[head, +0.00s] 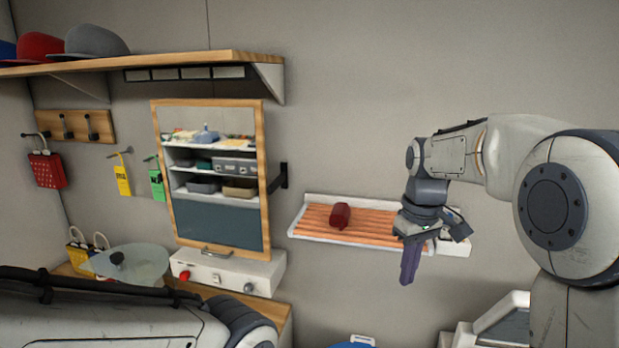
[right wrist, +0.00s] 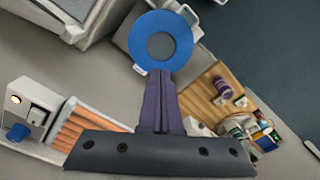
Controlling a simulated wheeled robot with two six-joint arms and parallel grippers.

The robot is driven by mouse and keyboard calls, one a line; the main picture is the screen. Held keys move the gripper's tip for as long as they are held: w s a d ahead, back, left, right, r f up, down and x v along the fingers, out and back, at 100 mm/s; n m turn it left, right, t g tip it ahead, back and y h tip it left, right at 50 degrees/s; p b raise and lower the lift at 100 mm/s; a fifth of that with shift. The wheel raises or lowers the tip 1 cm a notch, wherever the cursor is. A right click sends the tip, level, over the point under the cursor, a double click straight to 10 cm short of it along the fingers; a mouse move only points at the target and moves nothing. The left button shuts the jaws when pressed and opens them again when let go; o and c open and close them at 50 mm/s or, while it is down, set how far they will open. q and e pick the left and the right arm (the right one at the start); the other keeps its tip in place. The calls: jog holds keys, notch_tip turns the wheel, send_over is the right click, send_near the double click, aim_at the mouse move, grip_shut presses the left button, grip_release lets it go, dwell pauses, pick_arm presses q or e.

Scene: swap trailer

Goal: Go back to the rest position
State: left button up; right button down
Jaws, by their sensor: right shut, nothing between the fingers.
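My right gripper (head: 409,264) hangs pointing down in front of the wall, before the right part of the rack with orange slats (head: 318,221). Its dark purple fingers are together and empty. In the right wrist view the closed fingers (right wrist: 160,82) point up the picture, with only bare space between them and the things below. My left gripper is not in view; part of my left arm shows at the lower left of the head view.
A dark red object (head: 340,215) lies on the slatted rack. A wood-framed cabinet (head: 266,170) with stocked shelves stands left of it, above a white unit with knobs (head: 225,272). A round blue-rimmed object (right wrist: 138,41) is below the gripper. A shelf with caps (head: 160,62) runs above.

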jog(key=s+a+f+n+b, duration=0.1)
jog(key=s+a+f+b, duration=0.6)
jog(key=s+a+f, duration=0.45)
pick_arm(q)
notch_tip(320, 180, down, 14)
jog(key=b, duration=0.5)
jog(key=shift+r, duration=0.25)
pick_arm(e)
jog(key=s+a+f+n, duration=0.1)
jog(key=s+a+f, duration=0.1)
jog(key=s+f, duration=0.8)
jog(key=s, duration=0.5)
jog(key=shift+a+f+n+y, duration=0.2)
jog(key=shift+a+n+y, duration=0.1)
